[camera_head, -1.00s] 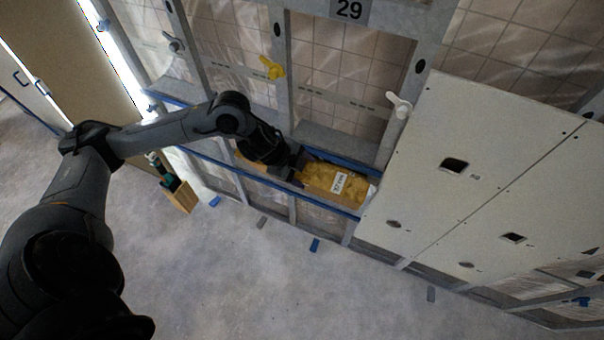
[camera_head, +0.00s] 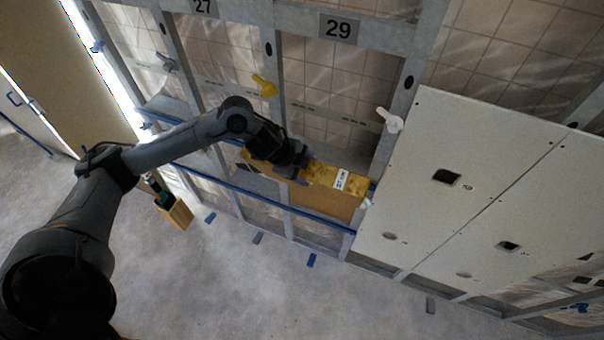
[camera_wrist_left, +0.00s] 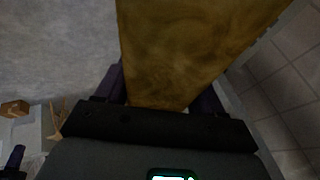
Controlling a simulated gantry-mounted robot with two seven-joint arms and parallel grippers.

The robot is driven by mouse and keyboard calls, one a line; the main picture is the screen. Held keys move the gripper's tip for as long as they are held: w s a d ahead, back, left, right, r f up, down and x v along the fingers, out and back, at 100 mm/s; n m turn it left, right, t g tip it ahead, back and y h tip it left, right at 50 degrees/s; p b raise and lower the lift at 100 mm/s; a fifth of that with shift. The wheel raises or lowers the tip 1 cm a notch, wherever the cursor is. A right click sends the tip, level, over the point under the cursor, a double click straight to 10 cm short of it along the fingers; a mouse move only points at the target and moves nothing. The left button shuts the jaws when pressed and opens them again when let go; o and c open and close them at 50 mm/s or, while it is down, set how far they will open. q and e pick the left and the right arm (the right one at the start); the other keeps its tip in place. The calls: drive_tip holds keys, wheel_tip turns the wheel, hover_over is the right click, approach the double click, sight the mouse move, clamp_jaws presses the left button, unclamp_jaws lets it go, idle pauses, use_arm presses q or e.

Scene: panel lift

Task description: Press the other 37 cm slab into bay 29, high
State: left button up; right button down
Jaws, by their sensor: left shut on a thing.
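The yellow-brown slab (camera_head: 322,190) has a white label on its top edge. My left gripper (camera_head: 299,172) is shut on that edge from above; the wrist view shows the slab (camera_wrist_left: 185,50) between the two fingers of the gripper (camera_wrist_left: 163,95). The slab stands at the lower front of bay 29 (camera_head: 330,95), overlapping the blue rail. Its far-left end shows past the gripper. Whether it touches the rail or frame I cannot tell. The "29" sign (camera_head: 338,28) is on the beam above the bay. My right gripper is out of view.
A yellow catch (camera_head: 264,86) is on the bay's left stud and a white catch (camera_head: 389,121) on its right. White panels (camera_head: 455,180) cover the frame to the right. A small wooden box (camera_head: 177,214) stands left. The floor in front is largely clear.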

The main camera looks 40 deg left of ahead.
use_arm(q)
drive_tip(key=shift+w+a+f+b, duration=0.1)
drive_tip(key=shift+w+a+b, duration=0.25)
drive_tip(key=shift+w, duration=0.65)
drive_tip(key=shift+w+a+f+b, duration=0.1)
drive_tip(key=shift+w+a, duration=0.35)
drive_tip(key=shift+w, duration=0.5)
drive_tip(key=w+a+b, duration=0.4)
drive_tip(key=w, duration=0.7)
drive_tip(key=shift+w+a, duration=0.25)
drive_tip(key=shift+a, duration=0.15)
drive_tip(key=shift+f+b, duration=0.15)
drive_tip(key=shift+b, duration=0.15)
drive_tip(key=o, duration=1.6)
drive_tip(key=shift+c, duration=0.2)
drive_tip(key=shift+o, duration=0.5)
drive_tip(key=shift+f, duration=0.1)
